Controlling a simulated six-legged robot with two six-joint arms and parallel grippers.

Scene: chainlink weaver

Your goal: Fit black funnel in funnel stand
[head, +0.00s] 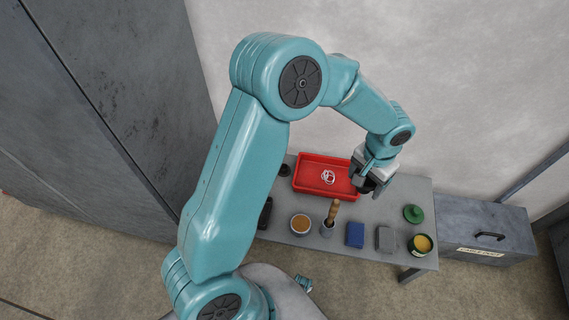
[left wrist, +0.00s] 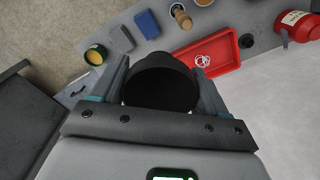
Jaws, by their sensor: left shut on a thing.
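My left gripper (head: 368,184) is above the right end of the red tray in the head view. It is shut on the black funnel (left wrist: 162,84), which sits between the two fingers in the left wrist view with its wide dark side facing the camera. In the head view only a small dark part of the funnel (head: 366,187) shows under the fingers. A small dark round thing (head: 284,170) stands left of the tray; I cannot tell whether it is the funnel stand. It also shows in the left wrist view (left wrist: 246,41). My right gripper is not in view.
The grey table (head: 395,198) holds a red tray (head: 310,185) with a pale coil, a bowl (head: 300,224), a wooden-handled brush (head: 333,212) in a cup, a blue block (head: 355,235), a grey block (head: 386,239), a green tin (head: 421,244) and a green lid (head: 413,214). A wall stands behind.

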